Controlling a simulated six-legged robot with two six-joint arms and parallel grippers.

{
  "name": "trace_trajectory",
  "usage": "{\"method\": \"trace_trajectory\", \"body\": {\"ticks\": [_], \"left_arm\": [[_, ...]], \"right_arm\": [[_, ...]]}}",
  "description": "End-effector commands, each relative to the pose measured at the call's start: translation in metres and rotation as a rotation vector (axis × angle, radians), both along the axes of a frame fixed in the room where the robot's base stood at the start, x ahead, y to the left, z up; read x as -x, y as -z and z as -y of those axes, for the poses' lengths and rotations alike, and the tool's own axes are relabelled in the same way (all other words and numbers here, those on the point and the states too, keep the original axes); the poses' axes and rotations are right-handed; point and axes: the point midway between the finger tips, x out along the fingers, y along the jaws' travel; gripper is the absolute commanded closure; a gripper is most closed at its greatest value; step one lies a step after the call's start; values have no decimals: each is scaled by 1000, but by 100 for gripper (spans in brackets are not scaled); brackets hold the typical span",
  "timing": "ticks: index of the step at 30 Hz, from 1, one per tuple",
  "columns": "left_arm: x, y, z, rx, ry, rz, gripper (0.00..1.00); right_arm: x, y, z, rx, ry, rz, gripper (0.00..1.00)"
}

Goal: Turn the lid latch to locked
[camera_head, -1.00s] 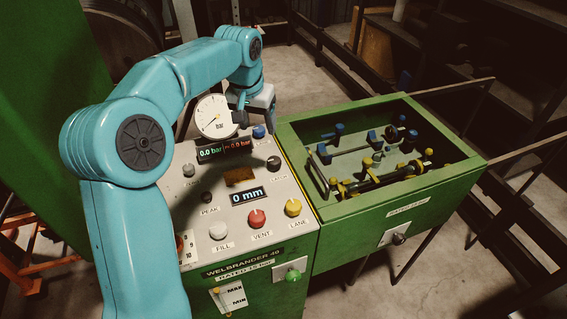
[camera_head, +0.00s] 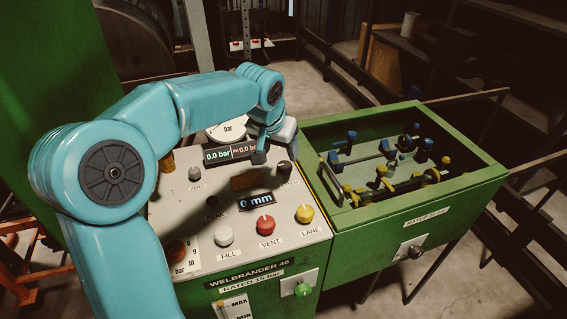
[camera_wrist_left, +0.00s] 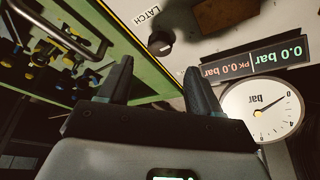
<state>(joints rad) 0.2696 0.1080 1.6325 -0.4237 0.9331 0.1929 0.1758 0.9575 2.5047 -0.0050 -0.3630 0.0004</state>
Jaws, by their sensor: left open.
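The lid latch is a dark round knob (camera_head: 285,168) at the right edge of the sloping grey panel. In the left wrist view the knob (camera_wrist_left: 160,43) sits beside the label LATCH, just beyond my fingertips; which way it points is too small to tell. My left gripper (camera_head: 272,153) is over the panel's upper right, close to the knob and behind it. In the wrist view its two dark fingers (camera_wrist_left: 158,76) are apart with nothing between them, and the knob lies ahead of the gap. My right gripper is out of view.
A pressure gauge (camera_wrist_left: 263,107) and a display reading 0.0 bar (camera_head: 231,153) are close to the gripper. Red (camera_head: 265,225), yellow (camera_head: 304,213) and white (camera_head: 224,236) knobs sit lower on the panel. An open green box (camera_head: 470,188) with fittings stands to the right.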

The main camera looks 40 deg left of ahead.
Motion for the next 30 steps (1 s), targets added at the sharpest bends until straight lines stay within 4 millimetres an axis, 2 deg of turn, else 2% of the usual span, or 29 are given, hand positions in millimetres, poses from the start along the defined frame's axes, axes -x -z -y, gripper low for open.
{"method": "trace_trajectory", "body": {"ticks": [3,9,14,22,23,27,30], "left_arm": [[-10,27,-4,0,1,-4,36],[-22,56,-9,0,2,-2,36],[-26,66,-10,0,2,0,36],[-27,67,-10,-1,3,1,36],[-27,67,-10,0,2,1,43],[-26,67,-10,-1,3,1,88],[-26,67,-10,-1,3,1,91]], "right_arm": [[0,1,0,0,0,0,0],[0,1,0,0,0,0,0],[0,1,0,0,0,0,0],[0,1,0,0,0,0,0],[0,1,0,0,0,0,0],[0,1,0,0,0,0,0],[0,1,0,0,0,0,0]]}}
